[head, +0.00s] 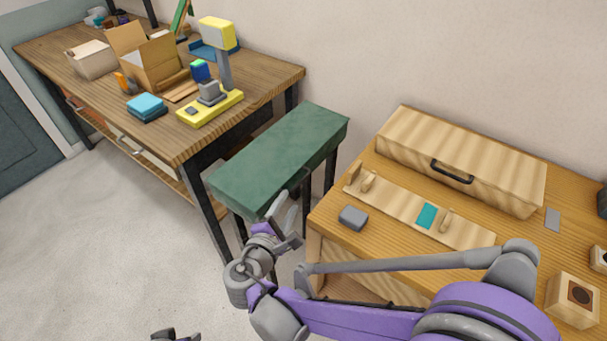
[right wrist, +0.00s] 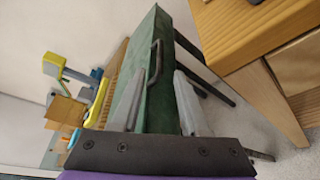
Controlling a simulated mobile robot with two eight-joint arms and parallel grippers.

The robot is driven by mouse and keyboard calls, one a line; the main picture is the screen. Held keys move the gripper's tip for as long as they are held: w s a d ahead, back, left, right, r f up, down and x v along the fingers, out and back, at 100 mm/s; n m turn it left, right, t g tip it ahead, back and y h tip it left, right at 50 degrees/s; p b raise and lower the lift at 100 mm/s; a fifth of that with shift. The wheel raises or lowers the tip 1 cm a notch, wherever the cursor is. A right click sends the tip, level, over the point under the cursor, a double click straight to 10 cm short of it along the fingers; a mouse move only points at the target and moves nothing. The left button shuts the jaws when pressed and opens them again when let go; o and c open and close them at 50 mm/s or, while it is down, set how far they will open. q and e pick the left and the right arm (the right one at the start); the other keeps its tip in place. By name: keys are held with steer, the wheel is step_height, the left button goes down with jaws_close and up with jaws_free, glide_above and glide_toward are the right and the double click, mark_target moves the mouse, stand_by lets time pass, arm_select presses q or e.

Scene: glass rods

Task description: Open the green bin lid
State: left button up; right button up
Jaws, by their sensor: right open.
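The green bin (head: 280,155) stands on dark legs between the two wooden tables, and its flat green lid is closed. My right gripper (head: 284,212) is open and empty just in front of the bin's near side. In the right wrist view, a dark bar handle (right wrist: 155,62) on the bin's front lies ahead, between and slightly beyond the open fingers (right wrist: 160,88). I cannot tell whether a finger touches the bin.
The right table (head: 330,215) holds a wooden case (head: 462,160) with a dark handle and a grey block (head: 353,217). The left table (head: 185,150) carries cardboard boxes and a yellow-based device (head: 210,107). Grey floor (head: 110,230) is open at left.

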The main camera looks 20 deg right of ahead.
mark_target(297, 187)
steer(key=x, duration=1)
steer(key=shift+d+b, duration=0.1)
steer(key=shift+b, duration=0.2)
jaws_close()
stand_by(1.0)
